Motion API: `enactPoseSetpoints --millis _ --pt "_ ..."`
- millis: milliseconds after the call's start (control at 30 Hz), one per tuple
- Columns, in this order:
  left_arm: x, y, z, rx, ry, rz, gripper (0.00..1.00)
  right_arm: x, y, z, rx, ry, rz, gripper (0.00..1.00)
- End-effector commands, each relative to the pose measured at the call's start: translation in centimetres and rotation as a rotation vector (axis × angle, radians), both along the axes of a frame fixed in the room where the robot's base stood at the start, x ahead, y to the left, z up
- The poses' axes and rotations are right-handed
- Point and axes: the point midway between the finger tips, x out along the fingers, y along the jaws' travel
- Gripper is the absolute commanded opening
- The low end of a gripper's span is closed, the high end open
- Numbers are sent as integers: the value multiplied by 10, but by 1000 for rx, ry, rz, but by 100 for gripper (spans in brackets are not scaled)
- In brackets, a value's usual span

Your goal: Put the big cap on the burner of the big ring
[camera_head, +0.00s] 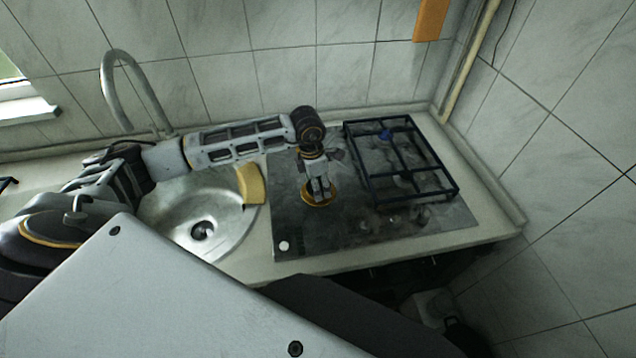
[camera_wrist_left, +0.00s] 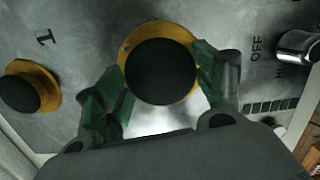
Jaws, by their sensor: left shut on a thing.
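My left gripper (camera_head: 319,189) reaches down over the left half of the hob, at a brass burner ring (camera_head: 318,201). In the left wrist view, the green fingers of this gripper (camera_wrist_left: 164,82) are shut on the round black big cap (camera_wrist_left: 162,72). The brass ring (camera_wrist_left: 150,30) shows around the cap's far edge and sides, beneath it. I cannot tell whether the cap touches the ring or hangs just above it. The cap is hidden by the gripper in the head view. My right gripper is not in view.
A smaller black cap on a brass base (camera_wrist_left: 22,92) is at the left of the wrist view. A silver knob (camera_wrist_left: 297,46) is at its right. A black grate (camera_head: 431,153) covers the hob's right half. A sink (camera_head: 185,225) with a yellow sponge (camera_head: 250,184) lies left of the hob.

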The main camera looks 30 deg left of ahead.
Motion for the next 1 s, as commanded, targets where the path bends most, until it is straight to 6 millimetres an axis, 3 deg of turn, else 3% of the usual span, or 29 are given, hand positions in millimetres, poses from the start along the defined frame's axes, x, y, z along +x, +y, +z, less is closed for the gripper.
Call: enactPoseSetpoints --millis 67,100,233,700,1000 --pt "0 0 -1 -1 -1 0 41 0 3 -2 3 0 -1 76" --pt "0 0 -1 0 0 0 73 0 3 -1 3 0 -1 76" --pt "0 0 -1 0 0 0 90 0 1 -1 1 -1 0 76" --pt "0 0 0 0 0 0 91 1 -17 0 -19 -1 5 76" --pt "0 2 19 1 -2 0 91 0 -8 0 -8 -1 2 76"
